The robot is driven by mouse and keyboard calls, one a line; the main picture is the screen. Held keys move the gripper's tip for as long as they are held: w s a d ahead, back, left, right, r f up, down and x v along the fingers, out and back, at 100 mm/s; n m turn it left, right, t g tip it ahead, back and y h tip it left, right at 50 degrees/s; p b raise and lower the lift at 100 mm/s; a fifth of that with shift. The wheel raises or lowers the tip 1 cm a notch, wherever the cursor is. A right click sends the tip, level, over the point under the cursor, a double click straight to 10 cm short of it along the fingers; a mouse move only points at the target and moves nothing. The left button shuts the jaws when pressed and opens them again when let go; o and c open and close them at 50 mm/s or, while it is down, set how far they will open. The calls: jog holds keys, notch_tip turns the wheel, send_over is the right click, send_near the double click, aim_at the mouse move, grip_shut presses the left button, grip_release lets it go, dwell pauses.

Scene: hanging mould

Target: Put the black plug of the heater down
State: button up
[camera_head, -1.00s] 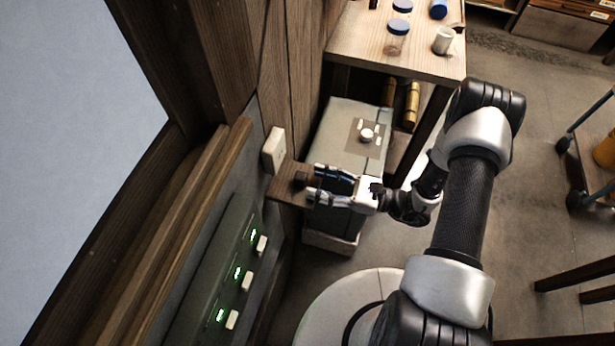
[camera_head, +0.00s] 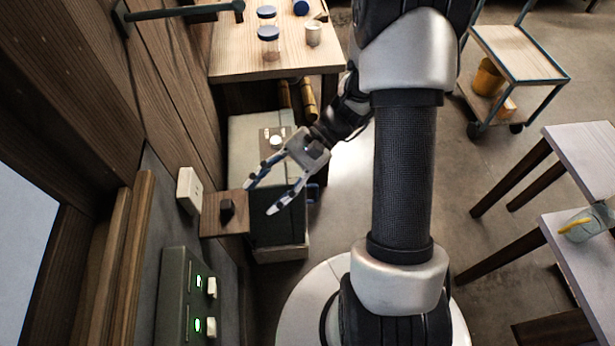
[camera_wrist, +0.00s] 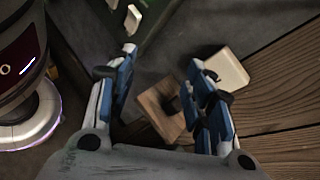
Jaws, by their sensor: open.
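The black plug (camera_head: 227,209) stands on a small wooden shelf (camera_head: 210,225) on the wall. My gripper (camera_head: 259,199) is open and empty, with its fingers apart, to the right of the plug and clear of it. In the wrist view, the open fingers (camera_wrist: 162,57) frame part of the shelf (camera_wrist: 153,103); a dark shape on it, partly behind the right finger, looks like the plug (camera_wrist: 174,106). A grey box with a knob on top, seemingly the heater (camera_head: 243,135), stands beyond the shelf, partly hidden by my gripper.
A white wall socket (camera_head: 188,190) is just left of the shelf. A green panel with lit switches (camera_head: 176,290) is nearer. A wooden table (camera_head: 235,62) with jars is at the back. A trolley (camera_head: 515,55) and tables stand right; open floor lies between.

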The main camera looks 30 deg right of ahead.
jog(key=s+d+r+n+t+h, duration=0.2)
jog(key=s+r+n+h, duration=0.3)
jog(key=r, duration=0.3)
jog(key=s+d+r+n+t+h, duration=0.2)
jog(key=s+r+n+t+h, duration=0.3)
jog(key=s+r+n+h, duration=0.1)
notch_tip(320, 180, up, 2)
jog(key=shift+r+n+h, duration=0.25)
jog(key=shift+n+h, duration=0.15)
jog(key=shift+h, duration=0.4)
jog(key=shift+d, duration=0.1)
